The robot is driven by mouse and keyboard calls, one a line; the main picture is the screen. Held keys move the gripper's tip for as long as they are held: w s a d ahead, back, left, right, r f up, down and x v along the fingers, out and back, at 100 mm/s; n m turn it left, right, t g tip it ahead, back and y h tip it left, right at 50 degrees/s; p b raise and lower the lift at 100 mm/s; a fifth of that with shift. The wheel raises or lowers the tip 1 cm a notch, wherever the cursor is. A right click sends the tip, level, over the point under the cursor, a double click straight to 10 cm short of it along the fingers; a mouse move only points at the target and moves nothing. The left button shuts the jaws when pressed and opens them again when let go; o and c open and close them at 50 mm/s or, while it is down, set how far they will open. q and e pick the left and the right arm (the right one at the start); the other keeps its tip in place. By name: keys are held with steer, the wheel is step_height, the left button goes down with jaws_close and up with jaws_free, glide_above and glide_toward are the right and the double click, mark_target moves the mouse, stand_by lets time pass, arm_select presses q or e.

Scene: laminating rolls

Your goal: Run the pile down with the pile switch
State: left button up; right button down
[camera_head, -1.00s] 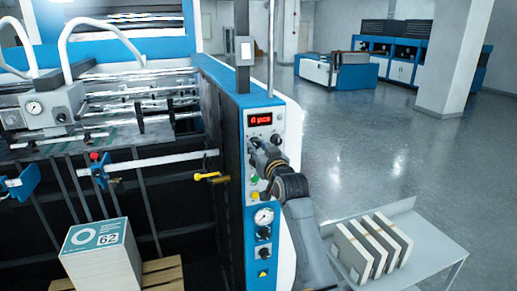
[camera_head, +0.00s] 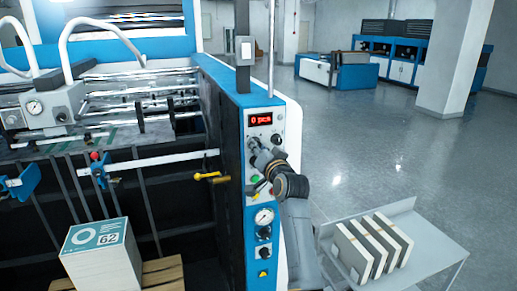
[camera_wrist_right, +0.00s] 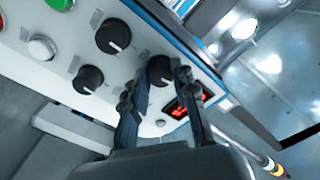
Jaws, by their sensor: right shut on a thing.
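The pile, a white stack (camera_head: 103,268) with a teal and white top marked 62, sits on a wooden pallet (camera_head: 166,272) at the lower left of the head view. The machine's control panel (camera_head: 278,106) carries a red lit display (camera_head: 262,119), knobs and buttons. My right gripper (camera_head: 254,147) is at the panel, below the display. In the right wrist view, its fingers (camera_wrist_right: 157,85) are shut on a round black knob (camera_wrist_right: 159,68) beside the display. I cannot read which knob is the pile switch. My left gripper is not in view.
In the right wrist view, two more black knobs (camera_wrist_right: 113,36) and a green button (camera_wrist_right: 42,47) are near the fingers. A yellow handle (camera_head: 210,176) sticks out left of the panel. A grey side table (camera_head: 425,258) with several upright blocks stands at right.

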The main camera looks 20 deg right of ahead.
steer(key=shift+m, duration=1.1)
steer(key=c, duration=1.1)
jaws_free()
steer(key=shift+o, duration=0.2)
steer(key=shift+s, duration=0.15)
steer(key=s, duration=0.7)
steer(key=shift+s+d, duration=0.15)
